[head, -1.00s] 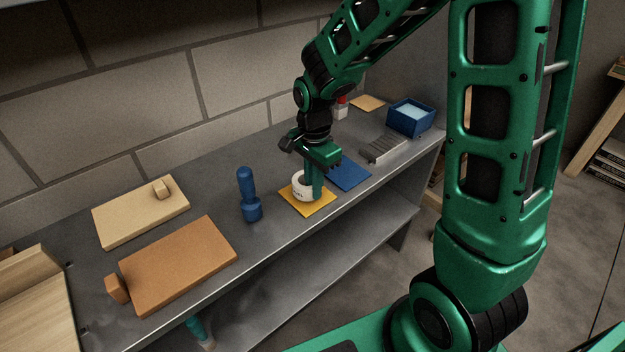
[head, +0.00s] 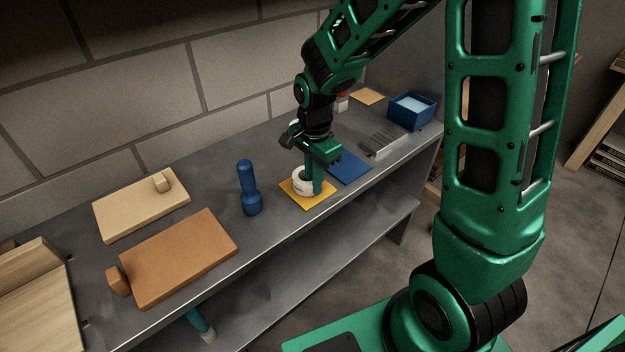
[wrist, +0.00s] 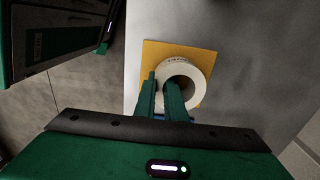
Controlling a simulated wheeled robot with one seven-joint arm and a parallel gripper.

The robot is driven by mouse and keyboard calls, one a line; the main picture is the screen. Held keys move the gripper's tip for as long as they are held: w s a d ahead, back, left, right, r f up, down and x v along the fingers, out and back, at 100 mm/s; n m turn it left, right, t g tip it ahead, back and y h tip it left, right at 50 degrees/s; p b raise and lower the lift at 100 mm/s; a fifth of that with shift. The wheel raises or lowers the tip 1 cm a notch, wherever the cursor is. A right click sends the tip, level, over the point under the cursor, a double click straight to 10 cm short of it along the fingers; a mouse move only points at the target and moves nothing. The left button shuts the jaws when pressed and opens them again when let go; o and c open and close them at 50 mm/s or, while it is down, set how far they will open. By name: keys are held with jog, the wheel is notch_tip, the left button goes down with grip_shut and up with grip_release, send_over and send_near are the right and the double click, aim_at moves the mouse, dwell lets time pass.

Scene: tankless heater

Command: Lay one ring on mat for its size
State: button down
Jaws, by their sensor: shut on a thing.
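A white ring (head: 301,180) is at the yellow mat (head: 321,200), within its outline in the head view. The ring also shows in the wrist view (wrist: 198,92), over the yellow mat (wrist: 152,56). My gripper (head: 313,187) points down and is shut on the ring's wall, with one finger inside the hole and one outside. I cannot tell whether the ring's underside touches the mat. A blue mat (head: 349,168) lies bare to the right of the yellow one.
Two boards (head: 180,258) (head: 135,212) lie further left. A ribbed grey block (head: 384,145) and a blue box (head: 412,111) are at the right. The bench's front edge is close to the mats.

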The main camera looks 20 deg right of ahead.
jog(key=shift+f, duration=0.1)
jog(key=c, duration=1.7)
grip_release()
jog(key=shift+c, duration=0.2)
jog(key=shift+c, duration=1)
jog(key=shift+c, duration=0.8)
